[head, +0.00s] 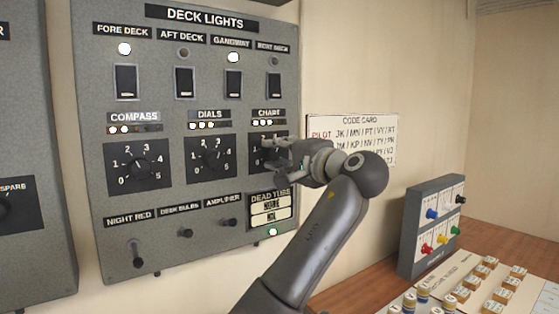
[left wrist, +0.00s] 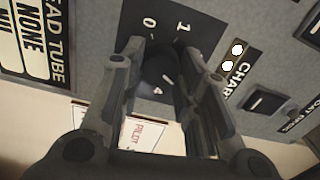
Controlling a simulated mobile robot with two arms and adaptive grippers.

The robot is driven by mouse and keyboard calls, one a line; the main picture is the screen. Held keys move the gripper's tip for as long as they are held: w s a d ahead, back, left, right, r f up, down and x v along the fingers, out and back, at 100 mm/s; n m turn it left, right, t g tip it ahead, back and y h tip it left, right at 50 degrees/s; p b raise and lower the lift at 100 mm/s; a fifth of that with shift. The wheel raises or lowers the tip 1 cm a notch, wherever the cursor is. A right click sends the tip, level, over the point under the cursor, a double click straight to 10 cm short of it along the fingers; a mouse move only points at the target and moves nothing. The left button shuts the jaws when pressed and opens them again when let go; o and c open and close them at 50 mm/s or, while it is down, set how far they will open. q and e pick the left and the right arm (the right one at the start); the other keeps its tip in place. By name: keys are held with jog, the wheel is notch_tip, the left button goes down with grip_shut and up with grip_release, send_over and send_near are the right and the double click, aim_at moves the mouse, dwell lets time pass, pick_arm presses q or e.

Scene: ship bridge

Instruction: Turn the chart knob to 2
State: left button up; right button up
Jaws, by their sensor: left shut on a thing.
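The chart knob (left wrist: 158,68) is a dark round knob on a black dial plate (left wrist: 188,30) under the CHART label. In the left wrist view it sits between the two fingers of my left gripper (left wrist: 158,60), which is shut on it. The numbers 0 and 1 show beyond the fingertips. A pale mark shows on the knob, but I cannot tell which number it points to. In the head view my left gripper (head: 278,156) covers most of the knob and the right part of its dial plate (head: 256,141). My right gripper is not in view.
The compass knob (head: 139,165) and dials knob (head: 211,158) are to the left on the same grey panel. Deck light switches (head: 184,82) are above, small toggles (head: 183,231) below. A code card (head: 375,128) hangs to the right. A switch box (head: 434,225) stands on the desk.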

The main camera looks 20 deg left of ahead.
pick_arm(q)
jog(key=n+b, duration=0.1)
jog(key=n, duration=0.4)
jog(key=shift+f+n, duration=0.15)
jog(key=shift+n, duration=0.15)
jog(key=n+b, duration=0.1)
jog(key=n, duration=0.3)
jog(key=shift+n, duration=0.4)
jog(key=o, duration=1)
jog(key=shift+s, duration=0.1)
jog(key=v, duration=0.7)
jog(key=shift+d, duration=0.2)
